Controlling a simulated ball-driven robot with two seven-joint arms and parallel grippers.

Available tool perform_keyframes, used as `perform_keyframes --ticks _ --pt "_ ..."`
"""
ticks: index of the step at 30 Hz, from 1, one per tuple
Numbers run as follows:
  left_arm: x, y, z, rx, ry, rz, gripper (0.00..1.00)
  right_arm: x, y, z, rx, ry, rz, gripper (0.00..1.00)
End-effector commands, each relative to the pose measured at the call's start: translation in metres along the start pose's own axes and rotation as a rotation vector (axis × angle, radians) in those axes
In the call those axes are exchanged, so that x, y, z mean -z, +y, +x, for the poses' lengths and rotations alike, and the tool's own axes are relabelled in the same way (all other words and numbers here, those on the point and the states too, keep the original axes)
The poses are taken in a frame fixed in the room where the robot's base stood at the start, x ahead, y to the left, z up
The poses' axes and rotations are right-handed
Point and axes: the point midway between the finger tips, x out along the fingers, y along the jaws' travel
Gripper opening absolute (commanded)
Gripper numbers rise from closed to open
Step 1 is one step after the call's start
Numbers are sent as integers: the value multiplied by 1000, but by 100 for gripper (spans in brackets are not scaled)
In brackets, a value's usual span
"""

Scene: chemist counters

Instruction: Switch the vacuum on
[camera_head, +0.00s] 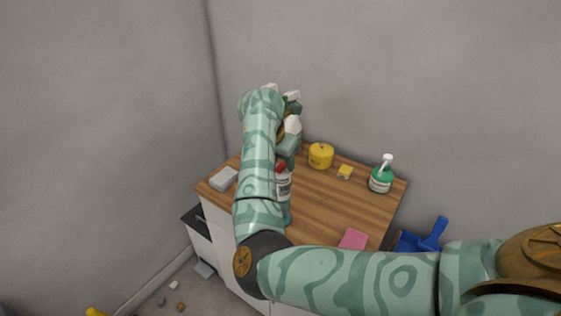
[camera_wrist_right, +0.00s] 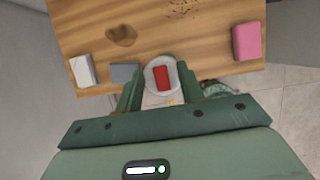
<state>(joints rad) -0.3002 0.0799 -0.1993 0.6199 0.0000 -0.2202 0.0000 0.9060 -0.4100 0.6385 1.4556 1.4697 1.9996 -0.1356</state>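No vacuum can be made out for certain in either view. A small yellow piece (camera_head: 95,312) is cut off at the bottom left edge of the head view; I cannot tell what it belongs to. My right arm reaches across from the right, and my right gripper (camera_head: 288,140) is above the wooden counter, partly hidden by its own wrist. In the right wrist view its two fingers (camera_wrist_right: 160,93) are apart. A white round container with a red top (camera_wrist_right: 161,76) shows between or below them; contact cannot be told. My left gripper is not in view.
The counter top (camera_head: 330,205) bears a white block (camera_head: 223,178), a yellow can (camera_head: 320,155), a yellow sponge (camera_head: 345,172), a green pump bottle (camera_head: 381,178) and a pink block (camera_head: 353,239). A blue dustpan (camera_head: 430,238) is at the right. Small litter (camera_head: 174,285) lies on the floor.

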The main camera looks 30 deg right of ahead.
Motion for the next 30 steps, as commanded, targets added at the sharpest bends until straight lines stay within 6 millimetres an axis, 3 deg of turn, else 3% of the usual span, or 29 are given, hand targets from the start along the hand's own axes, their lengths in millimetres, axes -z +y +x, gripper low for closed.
perform_keyframes --ticks 6,10,15,22,30 --pt "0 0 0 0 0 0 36 0 0 0 0 0 0 35" --pt "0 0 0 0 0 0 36 0 0 0 0 0 0 0" --pt "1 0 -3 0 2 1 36 -1 0 -1 1 11 1 0" --pt "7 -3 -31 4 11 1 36 -9 0 -2 0 227 1 0" --pt "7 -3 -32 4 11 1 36 -7 0 4 0 298 0 0"
